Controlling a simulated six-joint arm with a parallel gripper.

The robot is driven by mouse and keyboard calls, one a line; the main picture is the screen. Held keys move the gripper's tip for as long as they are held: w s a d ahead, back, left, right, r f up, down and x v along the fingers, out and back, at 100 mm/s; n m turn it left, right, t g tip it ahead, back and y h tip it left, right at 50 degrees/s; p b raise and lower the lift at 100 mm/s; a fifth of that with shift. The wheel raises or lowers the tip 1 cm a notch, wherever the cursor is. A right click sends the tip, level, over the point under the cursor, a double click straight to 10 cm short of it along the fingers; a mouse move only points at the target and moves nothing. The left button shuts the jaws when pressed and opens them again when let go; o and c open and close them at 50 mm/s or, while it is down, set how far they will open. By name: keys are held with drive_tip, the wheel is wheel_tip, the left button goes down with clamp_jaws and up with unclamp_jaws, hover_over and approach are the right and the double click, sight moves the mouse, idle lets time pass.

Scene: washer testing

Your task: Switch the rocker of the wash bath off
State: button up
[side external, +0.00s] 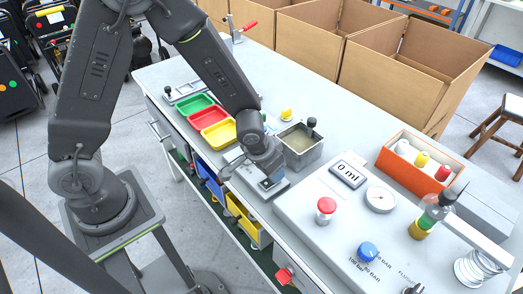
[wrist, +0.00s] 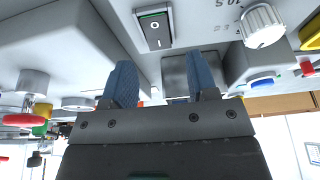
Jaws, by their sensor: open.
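In the wrist view a black rocker switch (wrist: 155,29) in a pale frame sits on a light grey panel. It has a green strip at its upper end and a white round mark on its face. My gripper (wrist: 160,63) is open, its two blue fingers apart with nothing held between them. The rocker appears just beyond the fingertips, apart from them. In the side view my gripper (side external: 270,182) is low over the bench beside the metal wash bath (side external: 304,150); my wrist hides the rocker there.
A white knob (wrist: 264,25) is right of the rocker in the wrist view. In the side view, red (side external: 208,117) and yellow (side external: 222,133) trays stand left of my gripper.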

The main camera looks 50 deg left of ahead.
drive_tip(key=v, duration=1)
drive_tip(key=shift+r, duration=0.25)
drive_tip(key=shift+r, duration=0.1)
drive_tip(key=s+a+r+t, duration=0.1)
drive_tip(key=s+a+r, duration=0.1)
drive_tip(key=s+r, duration=0.4)
drive_tip(key=s+a+r, duration=0.3)
drive_tip(key=s+r, duration=0.4)
drive_tip(key=r, duration=0.1)
drive_tip(key=shift+a+r+t, duration=0.3)
drive_tip(key=shift+r+t, duration=0.05)
drive_tip(key=shift+t, duration=0.05)
